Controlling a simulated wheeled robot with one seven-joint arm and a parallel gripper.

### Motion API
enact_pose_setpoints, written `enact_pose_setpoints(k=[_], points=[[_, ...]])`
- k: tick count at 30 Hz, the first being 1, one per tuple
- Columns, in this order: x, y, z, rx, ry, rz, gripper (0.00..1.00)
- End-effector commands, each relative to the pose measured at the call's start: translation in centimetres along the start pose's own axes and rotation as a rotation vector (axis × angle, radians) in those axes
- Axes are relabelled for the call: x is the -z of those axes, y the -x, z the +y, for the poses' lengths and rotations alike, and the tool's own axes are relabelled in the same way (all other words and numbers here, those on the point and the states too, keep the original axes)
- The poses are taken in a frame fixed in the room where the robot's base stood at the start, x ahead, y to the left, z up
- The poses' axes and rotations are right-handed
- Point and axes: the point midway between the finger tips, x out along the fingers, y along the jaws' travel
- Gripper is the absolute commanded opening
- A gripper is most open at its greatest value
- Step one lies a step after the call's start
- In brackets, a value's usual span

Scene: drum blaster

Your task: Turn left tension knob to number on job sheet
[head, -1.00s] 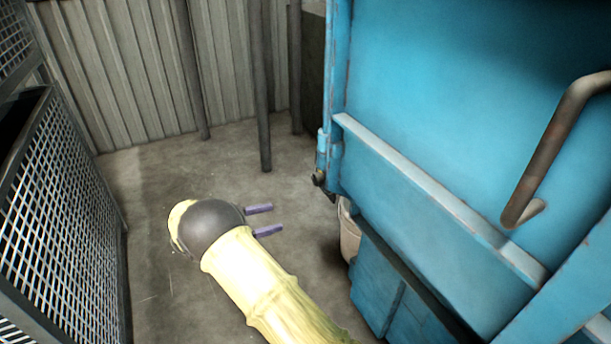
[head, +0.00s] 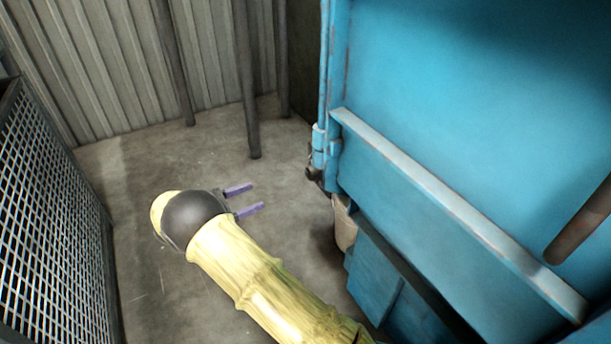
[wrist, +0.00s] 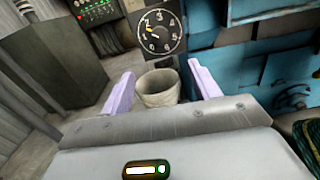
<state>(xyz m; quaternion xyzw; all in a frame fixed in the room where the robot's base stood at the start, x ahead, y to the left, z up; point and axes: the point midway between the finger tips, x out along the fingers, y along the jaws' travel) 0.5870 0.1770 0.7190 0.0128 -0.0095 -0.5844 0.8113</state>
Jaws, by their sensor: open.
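In the wrist view a black dial (wrist: 161,31) with white numbers around its rim and a small yellow pointer at its centre shows at the top. The pointer leans to the upper left; its exact number is too small to read surely. I cannot tell whether this dial is the left tension knob. My gripper (head: 257,197) is open and empty, its two purple fingers apart. In the wrist view my gripper (wrist: 160,70) is apart from the dial, which lies beyond the fingers. No job sheet can be made out.
A pale bucket (wrist: 158,88) shows between the fingers in the wrist view. A big blue machine (head: 440,100) fills the right of the head view. A mesh panel (head: 50,200) stands at the left. Dark posts (head: 245,80) stand at the back. Concrete floor (head: 150,290) is clear between.

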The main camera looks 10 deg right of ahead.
Motion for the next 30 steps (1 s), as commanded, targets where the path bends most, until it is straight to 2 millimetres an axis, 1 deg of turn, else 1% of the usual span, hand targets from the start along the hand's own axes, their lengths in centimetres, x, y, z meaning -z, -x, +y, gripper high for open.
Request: enact_pose_setpoints(k=[5,24,30], points=[[0.1,-1.9,-0.1,0.008,0.001,0.0,0.61],[0.1,-13.2,-0.2,0.013,-0.001,0.0,0.61],[0.1,-16.4,-0.2,0.012,-0.001,0.0,0.61]])
